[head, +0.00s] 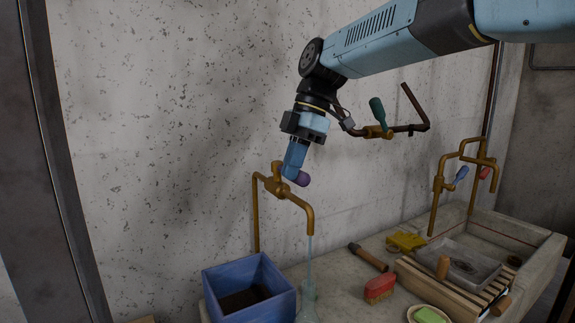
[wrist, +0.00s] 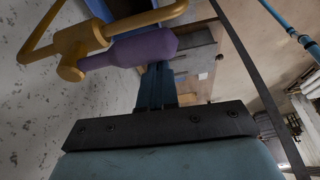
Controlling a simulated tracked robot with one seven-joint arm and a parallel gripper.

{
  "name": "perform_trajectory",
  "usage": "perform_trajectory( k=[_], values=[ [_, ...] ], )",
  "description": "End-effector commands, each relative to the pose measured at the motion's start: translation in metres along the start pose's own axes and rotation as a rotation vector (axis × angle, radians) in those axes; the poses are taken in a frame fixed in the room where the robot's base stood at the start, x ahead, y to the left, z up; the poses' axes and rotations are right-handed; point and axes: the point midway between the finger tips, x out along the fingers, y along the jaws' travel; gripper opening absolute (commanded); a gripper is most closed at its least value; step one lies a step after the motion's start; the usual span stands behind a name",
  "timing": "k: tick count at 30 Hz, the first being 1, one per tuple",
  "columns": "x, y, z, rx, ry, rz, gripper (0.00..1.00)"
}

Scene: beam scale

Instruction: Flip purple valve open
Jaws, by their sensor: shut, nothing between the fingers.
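The purple valve handle (head: 302,178) sits on a brass tap (head: 278,187) fixed at the wall. In the wrist view the purple handle (wrist: 145,47) sticks out sideways from the brass body (wrist: 82,45). My gripper (head: 290,174) is shut and empty, pointing down right beside the handle and partly covering it in the head view. In the wrist view my blue fingers (wrist: 156,82) lie close to the handle's free end; I cannot tell whether they touch it. A thin pale stream (head: 309,260) hangs below the tap's spout.
A blue box (head: 222,279) and a glass vessel (head: 307,308) stand below the tap. A green-handled valve (head: 377,110) is on the wall to the right. A red brush (head: 380,288), yellow item (head: 405,240), wooden rack and sink with another brass tap (head: 438,192) fill the right.

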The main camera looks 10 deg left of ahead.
Motion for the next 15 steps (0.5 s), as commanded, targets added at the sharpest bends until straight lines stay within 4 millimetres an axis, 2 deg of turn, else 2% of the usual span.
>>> perform_trajectory(
  k=[5, 15],
  values=[
    [-0.009, 0.000, 0.000, 0.001, -0.001, 0.002, 0.00],
    [-0.053, -0.006, -0.005, 0.000, -0.001, 0.002, 0.00]
  ],
)
